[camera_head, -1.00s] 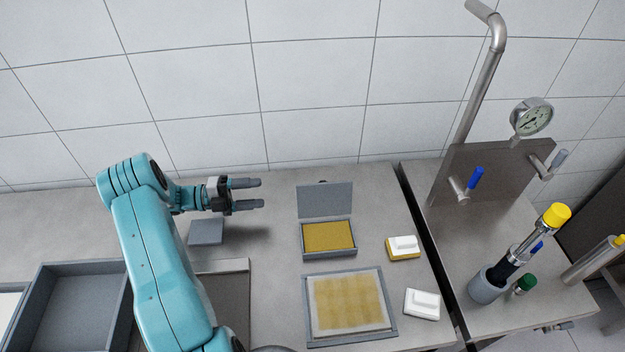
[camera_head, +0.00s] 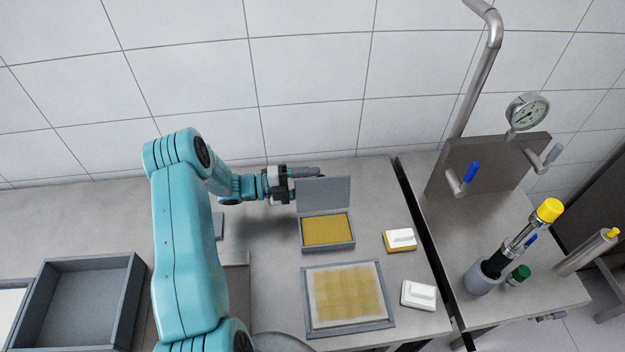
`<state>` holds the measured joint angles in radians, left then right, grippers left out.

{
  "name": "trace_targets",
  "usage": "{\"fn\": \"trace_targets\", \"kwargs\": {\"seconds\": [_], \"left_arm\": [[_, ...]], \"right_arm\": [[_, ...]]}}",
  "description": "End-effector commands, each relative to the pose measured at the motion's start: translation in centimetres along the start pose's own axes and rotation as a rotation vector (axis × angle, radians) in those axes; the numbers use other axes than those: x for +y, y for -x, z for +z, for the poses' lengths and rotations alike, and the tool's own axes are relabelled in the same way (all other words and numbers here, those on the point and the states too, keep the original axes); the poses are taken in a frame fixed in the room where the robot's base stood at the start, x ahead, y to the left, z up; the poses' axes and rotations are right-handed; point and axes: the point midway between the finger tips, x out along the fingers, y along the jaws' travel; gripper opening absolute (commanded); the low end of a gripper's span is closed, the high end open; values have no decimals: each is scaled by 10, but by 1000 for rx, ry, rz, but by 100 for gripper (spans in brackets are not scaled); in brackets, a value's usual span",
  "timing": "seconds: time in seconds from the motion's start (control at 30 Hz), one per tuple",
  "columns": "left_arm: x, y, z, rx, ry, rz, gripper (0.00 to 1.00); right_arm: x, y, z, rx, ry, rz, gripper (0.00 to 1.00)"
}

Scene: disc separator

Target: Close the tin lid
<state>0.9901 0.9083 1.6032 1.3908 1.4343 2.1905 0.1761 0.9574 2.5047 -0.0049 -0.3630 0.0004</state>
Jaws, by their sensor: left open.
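A small grey tin (camera_head: 328,247) sits on the bench with a yellow-brown filling. Its flat grey lid (camera_head: 325,194) stands open, nearly upright, along the tin's back edge. My left gripper (camera_head: 308,174) is open and empty at the lid's upper left. One finger shows above and behind the lid's top edge; the other is mostly hidden by the lid. I cannot tell whether a finger touches the lid. My right gripper does not show.
A framed tray with a yellowish sheet (camera_head: 391,325) lies in front of the tin. Two white-topped blocks (camera_head: 401,237) (camera_head: 419,294) lie to the right. A grey bin (camera_head: 133,290) is at left. A tool holder (camera_head: 484,279) and gauge (camera_head: 527,112) stand beyond the gap.

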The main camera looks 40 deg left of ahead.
Motion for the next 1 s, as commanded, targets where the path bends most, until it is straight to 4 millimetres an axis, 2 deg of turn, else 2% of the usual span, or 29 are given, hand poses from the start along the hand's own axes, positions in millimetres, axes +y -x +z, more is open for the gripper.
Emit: {"fn": "trace_targets", "kwargs": {"seconds": [0.13, 0.37, 0.4, 0.57, 0.83, 1.0], "left_arm": [[0, -9, 1, -1, 0, -1, 57], [0, -10, 1, -1, 0, 0, 57], [0, -10, 1, -1, 0, 0, 54], [0, -9, 1, -2, 0, 0, 1], [0, -9, 2, -2, -25, 0, 0], [-2, -8, 4, -5, -139, 0, 0]], "right_arm": [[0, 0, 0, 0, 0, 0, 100], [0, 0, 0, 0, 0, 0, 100], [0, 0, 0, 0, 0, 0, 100], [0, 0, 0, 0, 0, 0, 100], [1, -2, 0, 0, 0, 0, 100], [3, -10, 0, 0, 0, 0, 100]]}}
